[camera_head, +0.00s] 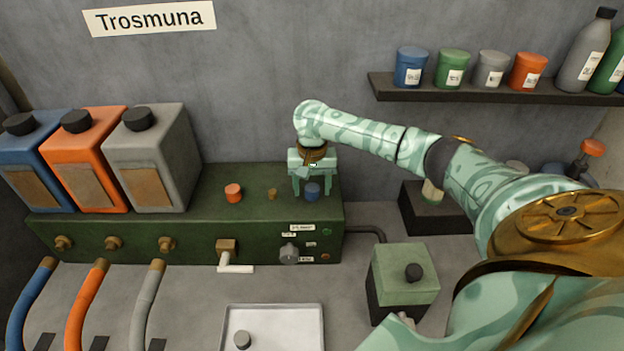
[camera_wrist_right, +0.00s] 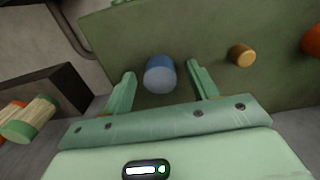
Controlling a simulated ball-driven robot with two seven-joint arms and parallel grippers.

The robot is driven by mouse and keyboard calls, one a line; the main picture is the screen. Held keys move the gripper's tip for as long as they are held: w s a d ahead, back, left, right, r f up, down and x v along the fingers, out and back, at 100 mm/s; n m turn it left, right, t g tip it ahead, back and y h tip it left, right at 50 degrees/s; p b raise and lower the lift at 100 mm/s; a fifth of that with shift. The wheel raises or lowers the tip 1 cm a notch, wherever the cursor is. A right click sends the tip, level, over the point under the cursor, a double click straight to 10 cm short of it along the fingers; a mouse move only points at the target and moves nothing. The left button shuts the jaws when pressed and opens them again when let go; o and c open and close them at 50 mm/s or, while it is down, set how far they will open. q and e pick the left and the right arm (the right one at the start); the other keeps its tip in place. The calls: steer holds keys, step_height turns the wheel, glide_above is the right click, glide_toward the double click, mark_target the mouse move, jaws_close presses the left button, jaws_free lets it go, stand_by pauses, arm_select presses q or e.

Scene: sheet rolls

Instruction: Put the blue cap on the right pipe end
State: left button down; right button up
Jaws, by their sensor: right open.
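The blue cap (camera_head: 312,189) stands upright on top of the green box (camera_head: 110,225), near its right end. Whatever is under the cap is hidden. A bare brass pipe end (camera_head: 272,194) stands to its left. An orange cap (camera_head: 233,192) sits further left on the same top. My right gripper (camera_head: 311,193) is open and points down, with one finger on each side of the blue cap. In the right wrist view the blue cap (camera_wrist_right: 160,78) lies between the open fingers, with gaps on both sides. My left gripper is not in view.
Blue, orange and grey canisters (camera_head: 160,160) stand on the box's left part. A small green-topped box (camera_head: 404,270) stands right of the tray. A shelf (camera_head: 470,92) holds tubs and bottles.

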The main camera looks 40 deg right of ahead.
step_height(320, 180, up, 16)
steer(key=p, duration=0.6)
steer(key=shift+r, duration=0.2)
